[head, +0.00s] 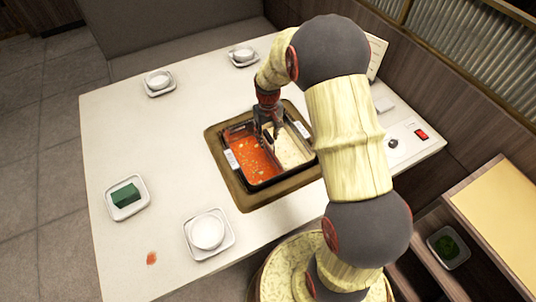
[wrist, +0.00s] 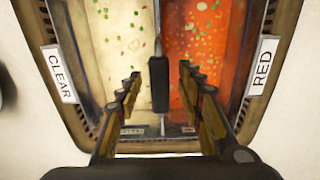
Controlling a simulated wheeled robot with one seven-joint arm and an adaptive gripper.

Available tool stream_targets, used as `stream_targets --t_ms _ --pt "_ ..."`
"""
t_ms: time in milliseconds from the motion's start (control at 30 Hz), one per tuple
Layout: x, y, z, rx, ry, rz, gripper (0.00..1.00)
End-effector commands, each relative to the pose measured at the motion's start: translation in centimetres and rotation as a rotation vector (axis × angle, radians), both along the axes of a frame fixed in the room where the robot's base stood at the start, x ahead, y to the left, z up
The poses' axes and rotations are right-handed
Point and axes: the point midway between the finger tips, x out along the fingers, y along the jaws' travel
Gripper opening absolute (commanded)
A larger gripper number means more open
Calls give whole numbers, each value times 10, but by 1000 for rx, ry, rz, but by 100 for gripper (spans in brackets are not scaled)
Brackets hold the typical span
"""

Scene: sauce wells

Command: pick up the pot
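The pot (head: 266,183) is a dark rectangular vessel set in a brown-framed opening in the table. A divider splits it into red broth (head: 252,158) and pale broth (head: 288,148), both with floating bits. In the wrist view the pot's side plates read CLEAR (wrist: 55,73) and RED (wrist: 263,66). A dark upright bar (wrist: 158,86) stands on the divider line. My gripper (wrist: 159,78) is open over the pot, with its fingers on either side of the bar. It also shows in the head view (head: 268,132). Contact with the bar cannot be told.
White dishes with bowls stand on the white table (head: 140,105) at the near side (head: 209,234), far left (head: 159,83) and back (head: 243,56). A dish holds a green block (head: 126,196). A red spot (head: 151,258) marks the table. A red switch (head: 421,134) is at right.

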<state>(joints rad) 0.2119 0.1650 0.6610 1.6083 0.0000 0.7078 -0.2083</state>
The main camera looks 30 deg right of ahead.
Motion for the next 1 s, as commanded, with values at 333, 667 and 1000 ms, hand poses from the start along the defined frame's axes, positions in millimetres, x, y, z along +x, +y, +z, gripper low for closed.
stream_targets --t_ms 333,667,1000 --pt "0 0 1 0 -1 0 26" --pt "0 0 1 0 0 0 7" --pt "0 0 1 0 0 0 0"
